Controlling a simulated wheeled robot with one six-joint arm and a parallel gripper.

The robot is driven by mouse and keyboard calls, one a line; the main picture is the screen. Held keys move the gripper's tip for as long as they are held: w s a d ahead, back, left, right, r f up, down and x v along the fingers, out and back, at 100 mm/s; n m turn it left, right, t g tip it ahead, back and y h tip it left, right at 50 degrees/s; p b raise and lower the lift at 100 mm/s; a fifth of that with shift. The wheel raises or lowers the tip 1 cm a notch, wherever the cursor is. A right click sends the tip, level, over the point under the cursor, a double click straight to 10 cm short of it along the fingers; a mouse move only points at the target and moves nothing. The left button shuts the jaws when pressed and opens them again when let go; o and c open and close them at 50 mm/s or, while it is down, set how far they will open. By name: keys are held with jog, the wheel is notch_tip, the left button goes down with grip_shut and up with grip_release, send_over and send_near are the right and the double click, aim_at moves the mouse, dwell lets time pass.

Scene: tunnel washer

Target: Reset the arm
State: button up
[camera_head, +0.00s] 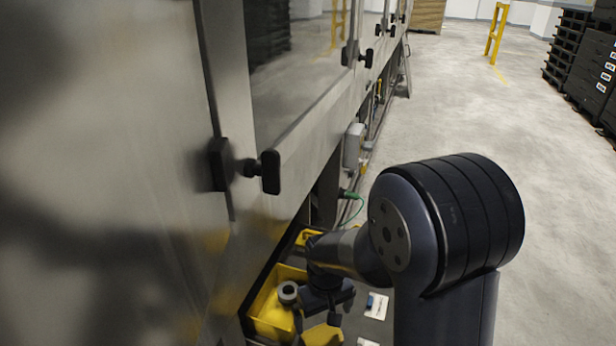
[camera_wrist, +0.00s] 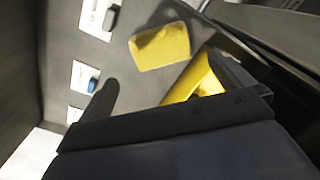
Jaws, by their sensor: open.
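My arm reaches down beside the washer, and my gripper (camera_head: 317,316) is low over a grey surface. In the wrist view my gripper (camera_wrist: 168,90) shows two dark fingers spread apart, with nothing seen held between them. A yellow block like a sponge (camera_wrist: 160,46) lies just beyond the fingers; it shows partly in the head view (camera_head: 323,336). A yellow bin (camera_head: 252,308) stands left of the gripper, with a round grey-white item (camera_head: 288,291) at it. A yellow shape (camera_wrist: 197,82) by the right finger is partly hidden.
White cards (camera_head: 376,305) with small items lie right of the gripper. The steel washer wall (camera_head: 130,150) with black knobs (camera_head: 270,172) runs close along the left. A green cable (camera_head: 352,203) hangs below it. Open floor (camera_head: 480,120) lies right; black pallets (camera_head: 590,80) stand far right.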

jog(key=w+d+r+m+p, duration=0.1)
jog(key=d+p, duration=0.4)
jog(key=p, duration=0.6)
jog(key=w+d+r+m+p, duration=0.1)
jog(key=d+m+p, duration=0.3)
jog(key=p, duration=0.7)
jog(key=shift+w+d+r, duration=0.25)
jog(key=shift+w+d, duration=0.15)
jog(key=shift+d, duration=0.85)
jog(key=shift+d, duration=0.1)
